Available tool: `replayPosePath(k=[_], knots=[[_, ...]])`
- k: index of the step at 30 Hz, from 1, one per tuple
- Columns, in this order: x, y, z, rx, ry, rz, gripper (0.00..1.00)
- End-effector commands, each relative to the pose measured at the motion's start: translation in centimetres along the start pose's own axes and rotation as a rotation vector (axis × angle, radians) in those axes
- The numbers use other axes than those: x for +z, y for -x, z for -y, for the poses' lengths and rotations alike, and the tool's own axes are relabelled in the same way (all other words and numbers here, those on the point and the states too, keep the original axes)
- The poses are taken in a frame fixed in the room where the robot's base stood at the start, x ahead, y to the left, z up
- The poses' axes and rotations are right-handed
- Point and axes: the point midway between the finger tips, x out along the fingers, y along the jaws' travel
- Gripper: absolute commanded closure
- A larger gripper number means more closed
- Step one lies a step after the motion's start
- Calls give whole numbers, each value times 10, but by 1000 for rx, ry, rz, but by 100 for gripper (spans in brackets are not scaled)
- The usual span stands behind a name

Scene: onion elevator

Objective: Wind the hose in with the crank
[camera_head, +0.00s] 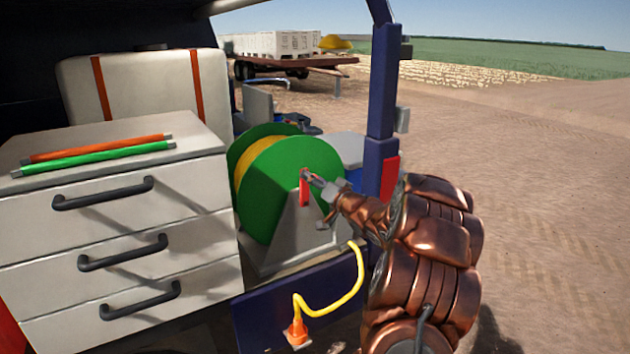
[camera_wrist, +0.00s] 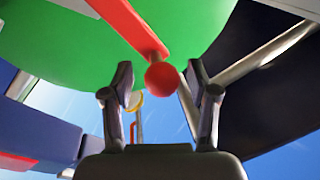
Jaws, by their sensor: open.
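The green hose reel (camera_head: 283,182) stands on a grey stand in the vehicle, with yellow hose (camera_head: 243,160) wound on it. Its red crank (camera_head: 304,188) is on the reel's right face. In the wrist view the red crank arm (camera_wrist: 130,25) ends in a round red knob (camera_wrist: 162,76). My gripper (camera_head: 312,180) is at the crank. In the wrist view my gripper (camera_wrist: 161,85) is open, its fingers on either side of the knob; I cannot tell if they touch it. A length of yellow hose (camera_head: 330,306) hangs down the blue panel to an orange end piece (camera_head: 297,332).
A white drawer cabinet (camera_head: 120,235) with black handles stands left of the reel. A dark blue post (camera_head: 382,110) rises close behind my arm. Open dirt ground lies to the right.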

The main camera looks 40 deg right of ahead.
Motion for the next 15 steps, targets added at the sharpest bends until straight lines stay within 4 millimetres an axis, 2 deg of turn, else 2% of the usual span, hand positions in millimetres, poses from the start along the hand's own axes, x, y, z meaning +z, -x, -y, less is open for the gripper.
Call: replayPosePath(k=[8, 15], knots=[[-1, 7, 0, 1, 1, 0, 41], [0, 41, -2, 5, -2, 1, 41]])
